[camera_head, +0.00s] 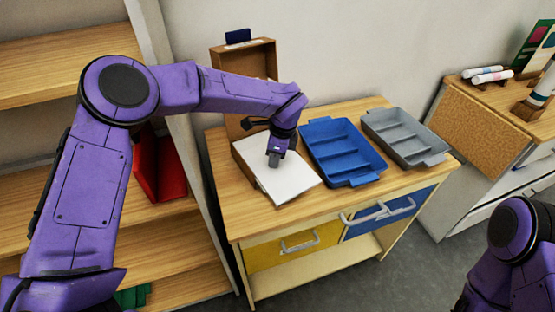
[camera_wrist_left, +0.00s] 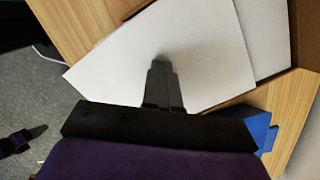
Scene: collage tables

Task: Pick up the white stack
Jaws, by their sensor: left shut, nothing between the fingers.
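The white stack (camera_head: 291,181) looks like flat white sheets and lies on the wooden table at its left part, by an open brown box (camera_head: 245,92). In the left wrist view the white stack (camera_wrist_left: 205,50) fills the upper middle, with a second white piece behind it at the right. My left gripper (camera_head: 274,160) points down over the far part of the stack, shut and empty. Its fingers also show in the left wrist view (camera_wrist_left: 160,68) over the white surface; I cannot tell whether they touch it.
A blue divided tray (camera_head: 345,178) stands right of the stack, and a grey divided tray (camera_head: 437,153) beyond it. The wooden table (camera_head: 238,218) is bare at its front left.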

